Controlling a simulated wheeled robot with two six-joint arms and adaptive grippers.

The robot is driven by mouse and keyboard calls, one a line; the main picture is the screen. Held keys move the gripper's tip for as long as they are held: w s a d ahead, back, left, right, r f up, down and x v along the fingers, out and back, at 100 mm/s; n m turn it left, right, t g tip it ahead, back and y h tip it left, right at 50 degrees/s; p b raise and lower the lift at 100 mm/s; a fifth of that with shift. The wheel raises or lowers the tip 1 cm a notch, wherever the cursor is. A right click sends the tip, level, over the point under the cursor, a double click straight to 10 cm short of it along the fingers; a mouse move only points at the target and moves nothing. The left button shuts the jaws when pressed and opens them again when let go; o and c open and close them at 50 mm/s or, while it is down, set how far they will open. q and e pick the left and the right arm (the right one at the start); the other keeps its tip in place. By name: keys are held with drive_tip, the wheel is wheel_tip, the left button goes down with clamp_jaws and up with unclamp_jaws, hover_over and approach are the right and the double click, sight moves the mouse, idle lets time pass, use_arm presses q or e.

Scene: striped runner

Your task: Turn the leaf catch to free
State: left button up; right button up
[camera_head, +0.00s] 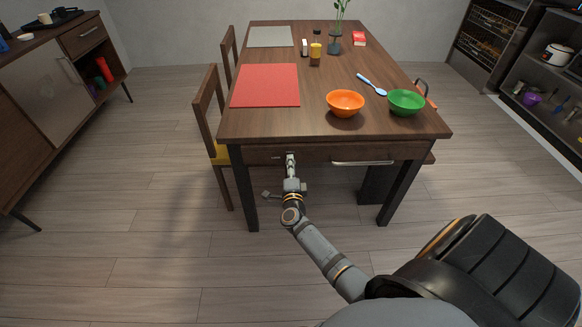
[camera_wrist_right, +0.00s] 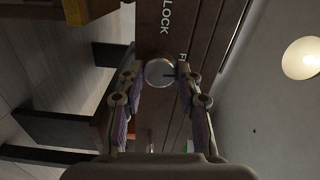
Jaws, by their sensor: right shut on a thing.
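The leaf catch is a round silver knob (camera_wrist_right: 159,72) on the table's wooden front, seen in the right wrist view. A short dark mark on its face points right, toward a label (camera_wrist_right: 182,56) of which only a first letter like F shows. The word LOCK (camera_wrist_right: 166,17) is printed above the knob in that view. My right gripper (camera_head: 290,157) is at the table's front edge in the head view, its fingers shut on the knob from both sides. The gripper hides the knob in the head view. My left gripper is not in view.
The wooden table (camera_head: 200,135) carries a red mat (camera_head: 265,85), an orange bowl (camera_head: 345,101), a green bowl (camera_head: 405,101) and a blue spoon (camera_head: 371,84). A drawer handle (camera_head: 362,163) is right of my gripper. A chair (camera_head: 208,105) stands at the left side. The floor in front is clear.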

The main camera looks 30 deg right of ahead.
drive_tip(key=shift+m, duration=0.6)
drive_tip(key=o, duration=1)
drive_tip(key=shift+c, duration=0.2)
drive_tip(key=shift+o, duration=1)
drive_tip(key=v, duration=1.2)
